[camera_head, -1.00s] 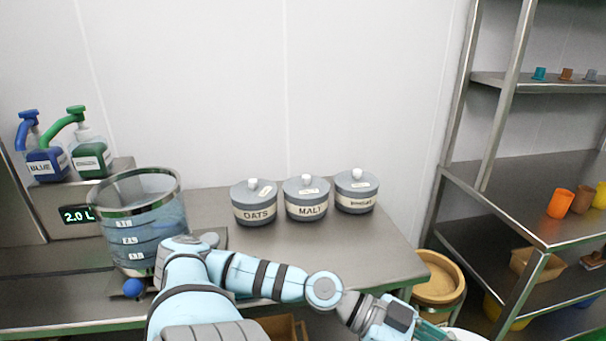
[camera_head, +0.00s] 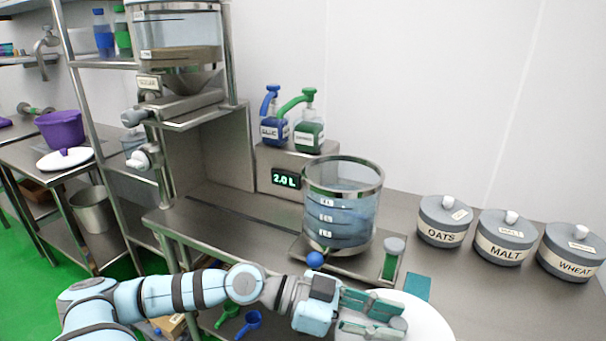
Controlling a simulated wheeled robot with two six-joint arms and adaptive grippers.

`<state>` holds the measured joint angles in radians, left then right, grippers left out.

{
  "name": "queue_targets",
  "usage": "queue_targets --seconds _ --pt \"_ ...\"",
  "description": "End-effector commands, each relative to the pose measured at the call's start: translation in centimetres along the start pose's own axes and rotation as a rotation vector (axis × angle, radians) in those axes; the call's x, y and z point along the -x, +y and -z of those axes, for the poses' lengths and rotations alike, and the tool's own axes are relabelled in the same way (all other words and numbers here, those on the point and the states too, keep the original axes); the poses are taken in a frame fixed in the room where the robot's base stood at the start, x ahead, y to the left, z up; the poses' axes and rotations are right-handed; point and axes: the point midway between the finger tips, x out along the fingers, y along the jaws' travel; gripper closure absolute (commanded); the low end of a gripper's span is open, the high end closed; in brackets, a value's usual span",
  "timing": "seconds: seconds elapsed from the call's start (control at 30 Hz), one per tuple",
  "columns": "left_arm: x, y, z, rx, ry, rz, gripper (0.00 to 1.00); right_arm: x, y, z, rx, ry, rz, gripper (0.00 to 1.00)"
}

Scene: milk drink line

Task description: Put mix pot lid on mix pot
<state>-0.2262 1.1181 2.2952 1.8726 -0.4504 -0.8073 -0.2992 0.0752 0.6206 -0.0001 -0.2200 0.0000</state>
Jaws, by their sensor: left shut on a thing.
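The mix pot lid (camera_head: 432,322), a white round disc, is at the bottom of the view, partly cut off by its edge. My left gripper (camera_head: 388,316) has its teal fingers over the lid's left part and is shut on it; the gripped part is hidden. The clear graduated vessel (camera_head: 341,205), which I take as the mix pot, stands open on a platform at the back of the counter. It has a metal rim and bluish contents. The gripper and lid are in front of it and to its right, apart from it. My right gripper is not in view.
A green jar with a grey lid (camera_head: 391,258) stands right of the vessel. OATS (camera_head: 443,221), MALT (camera_head: 504,238) and WHEAT (camera_head: 571,252) canisters are at the right. Pump bottles (camera_head: 308,133) stand behind. A purple pot (camera_head: 61,130) and another white lid (camera_head: 65,158) are far left.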

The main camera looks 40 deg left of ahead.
Motion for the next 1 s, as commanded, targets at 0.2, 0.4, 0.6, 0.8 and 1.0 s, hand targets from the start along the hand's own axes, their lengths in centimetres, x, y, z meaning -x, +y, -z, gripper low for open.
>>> queue_targets --seconds 0.2,0.4,0.6,0.8,1.0 --pt "0.9 -5.5 15.0 -0.005 0.018 0.045 1.00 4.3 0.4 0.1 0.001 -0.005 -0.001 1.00" --pt "4.1 -12.2 27.6 0.043 0.016 0.228 1.00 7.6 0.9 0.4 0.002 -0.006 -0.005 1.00" --pt "9.0 -19.8 35.4 0.113 0.008 0.535 1.00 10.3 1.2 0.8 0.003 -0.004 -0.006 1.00" --pt "14.8 -26.8 33.8 0.186 -0.002 0.903 1.00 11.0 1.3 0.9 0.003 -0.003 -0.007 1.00" --pt "16.8 -28.5 30.4 0.212 -0.002 1.049 1.00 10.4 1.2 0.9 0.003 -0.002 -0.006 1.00"
